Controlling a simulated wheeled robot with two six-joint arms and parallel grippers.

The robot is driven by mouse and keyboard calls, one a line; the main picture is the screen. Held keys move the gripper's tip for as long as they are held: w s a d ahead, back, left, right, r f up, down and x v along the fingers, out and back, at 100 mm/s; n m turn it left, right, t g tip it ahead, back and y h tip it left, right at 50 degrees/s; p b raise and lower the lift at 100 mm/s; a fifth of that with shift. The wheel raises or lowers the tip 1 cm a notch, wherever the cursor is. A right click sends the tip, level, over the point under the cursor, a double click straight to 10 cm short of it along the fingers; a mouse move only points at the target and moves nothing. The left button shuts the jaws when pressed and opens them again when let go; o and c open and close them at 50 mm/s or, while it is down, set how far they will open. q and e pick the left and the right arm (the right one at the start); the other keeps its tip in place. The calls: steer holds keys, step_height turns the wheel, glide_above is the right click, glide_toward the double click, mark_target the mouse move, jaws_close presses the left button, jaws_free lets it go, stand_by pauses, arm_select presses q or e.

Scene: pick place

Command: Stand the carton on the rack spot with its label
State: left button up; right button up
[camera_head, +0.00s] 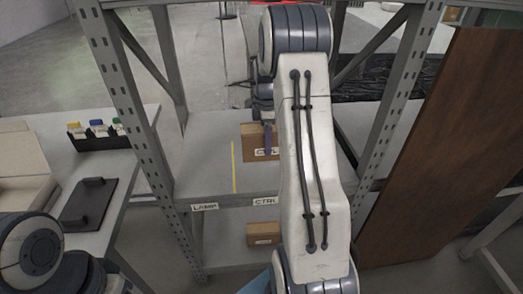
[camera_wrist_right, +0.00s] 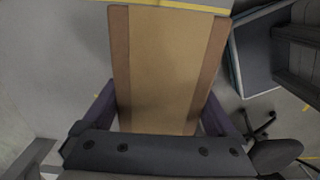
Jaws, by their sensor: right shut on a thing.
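A brown carton (camera_head: 249,142) with a white label, partly covered by a finger, is at the upper rack shelf, right of the yellow divider line. The shelf's front edge has a LAMP label (camera_head: 205,207) on the left and a CTRL label (camera_head: 265,201) on the right; the carton is behind CTRL. My right gripper (camera_head: 267,136) is shut on the carton. In the right wrist view the carton (camera_wrist_right: 165,70) lies between the two purple fingers (camera_wrist_right: 160,113). I cannot tell whether its base touches the shelf. My left gripper is out of view; only arm parts show lower left.
Another brown carton (camera_head: 263,233) sits on the lower shelf. Grey rack posts (camera_head: 130,110) frame the shelf on both sides. A brown panel (camera_head: 440,150) stands at right.

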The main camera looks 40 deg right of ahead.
steer(key=shift+w+a+f, duration=0.15)
steer(key=shift+w+f, duration=0.2)
steer(key=shift+w, duration=0.2)
steer(key=shift+w+a+f, duration=0.1)
steer(key=shift+w+f, duration=0.25)
steer(key=shift+w, duration=0.15)
steer(key=shift+f, duration=1.85)
steer(key=shift+s+f+b, duration=0.1)
steer(key=shift+f+b, duration=0.05)
steer(key=shift+b, duration=0.15)
